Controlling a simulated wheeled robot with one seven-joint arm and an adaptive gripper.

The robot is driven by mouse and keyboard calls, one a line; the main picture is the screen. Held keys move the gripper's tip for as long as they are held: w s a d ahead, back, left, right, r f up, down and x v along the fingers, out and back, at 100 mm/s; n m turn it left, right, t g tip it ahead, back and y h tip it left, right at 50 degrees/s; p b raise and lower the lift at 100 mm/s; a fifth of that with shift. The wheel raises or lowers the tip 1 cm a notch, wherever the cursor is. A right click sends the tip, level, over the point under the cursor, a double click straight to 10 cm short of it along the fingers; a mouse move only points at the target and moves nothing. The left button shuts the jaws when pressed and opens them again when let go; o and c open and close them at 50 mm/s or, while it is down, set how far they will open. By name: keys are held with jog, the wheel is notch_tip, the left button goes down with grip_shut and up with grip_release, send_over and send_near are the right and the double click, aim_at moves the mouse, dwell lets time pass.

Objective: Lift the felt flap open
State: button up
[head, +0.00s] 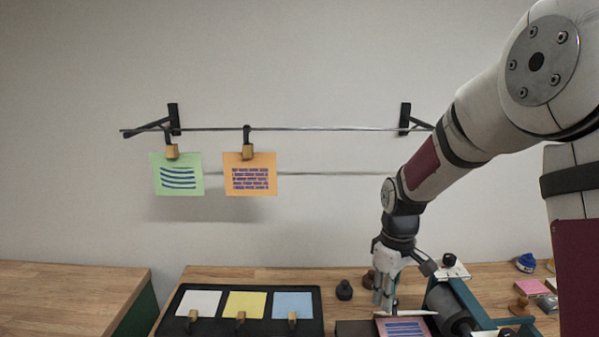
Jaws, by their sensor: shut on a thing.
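My gripper (383,300) points down at the bottom right of the head view, in front of a small press with a dark roller (446,301). Its fingers are shut at the pale edge of the felt flap (412,313), seen as a thin light strip. The flap is seen almost edge-on, so how far it is raised is hard to tell. A pink card with blue lines (404,329) lies just below and in front of the strip, cut off by the picture's bottom edge. The fingertips' contact is small and partly hidden.
A black tray (256,329) holds white, yellow and blue cards with clips. A green card (178,181) and an orange card (250,184) hang from a wall rail. Stamps and a blue ink bottle (525,263) sit right.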

jog(key=shift+w+d+r+b, duration=0.1)
jog(key=shift+w+r+b, duration=0.15)
jog(key=shift+w, duration=0.35)
jog(key=shift+w+d+r+b, duration=0.15)
jog(key=shift+w+r, duration=0.2)
jog(key=shift+w, duration=0.2)
jog(key=shift+c, duration=0.2)
jog(key=shift+w+r+b, duration=0.2)
jog(key=shift+w+b, duration=0.3)
jog(key=shift+w, duration=0.45)
jog(key=shift+w+r+b, duration=0.15)
jog(key=shift+w+b, duration=0.3)
jog(key=shift+w, duration=0.45)
jog(key=shift+c, duration=0.2)
jog(key=o, duration=1.4)
jog(key=shift+c, duration=0.2)
jog(key=shift+a, duration=0.1)
notch_tip(320, 180, up, 8)
jog(key=p, duration=0.2)
jog(key=shift+s+a, duration=0.1)
